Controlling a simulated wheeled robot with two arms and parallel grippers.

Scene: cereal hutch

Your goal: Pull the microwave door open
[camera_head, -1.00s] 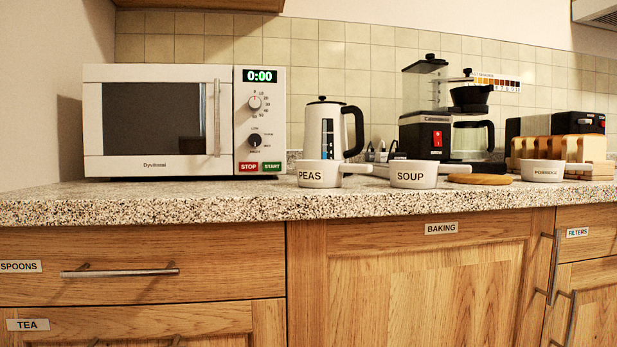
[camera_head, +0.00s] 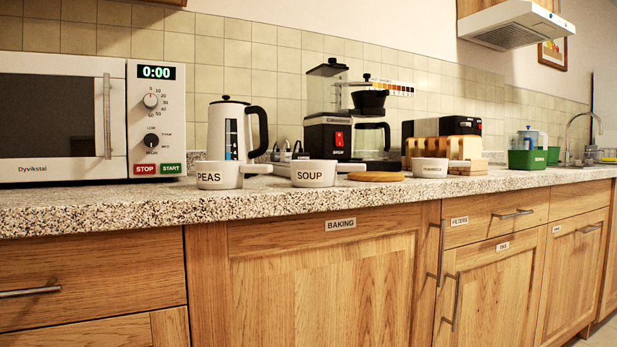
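The white microwave (camera_head: 117,135) stands on the speckled counter at the left of the head view, its left side cut off by the picture edge. Its door (camera_head: 50,165) is shut, with a dark window and a vertical metal handle (camera_head: 107,116) on the door's right side. The control panel (camera_head: 156,110) to the right of the handle shows 0:00, two knobs and STOP and START buttons. Neither of my grippers is in view.
On the counter (camera_head: 120,209), right of the microwave, stand a white kettle (camera_head: 229,135), pots labelled PEAS (camera_head: 217,176) and SOUP (camera_head: 313,174), a coffee maker (camera_head: 330,130) and sliced bread (camera_head: 437,146). Wooden drawers and cupboards (camera_head: 330,270) with bar handles lie below.

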